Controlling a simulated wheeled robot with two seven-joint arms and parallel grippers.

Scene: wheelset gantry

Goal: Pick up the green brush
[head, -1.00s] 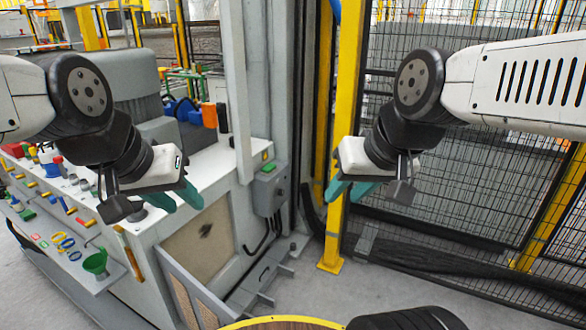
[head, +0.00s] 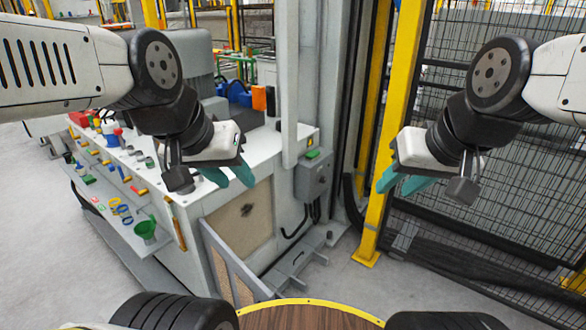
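A small green item (head: 89,180) lies on the front ledge of the white workbench at left. It is too small to tell whether it is the green brush. A green funnel-like piece (head: 146,230) is at the ledge's near end. My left gripper (head: 238,184) is in the air in front of the bench's near end, right of these items. Its teal fingers are apart and nothing shows between them. My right gripper (head: 394,188) is in front of the yellow post, well away from the bench. Its teal fingers are also apart and empty.
The workbench (head: 205,203) carries several small coloured tools. A grey control box (head: 313,177) and low metal frame (head: 238,262) are at its near end. A yellow post (head: 388,150) and mesh fence (head: 510,190) stand right. Grey floor (head: 50,270) is clear at lower left.

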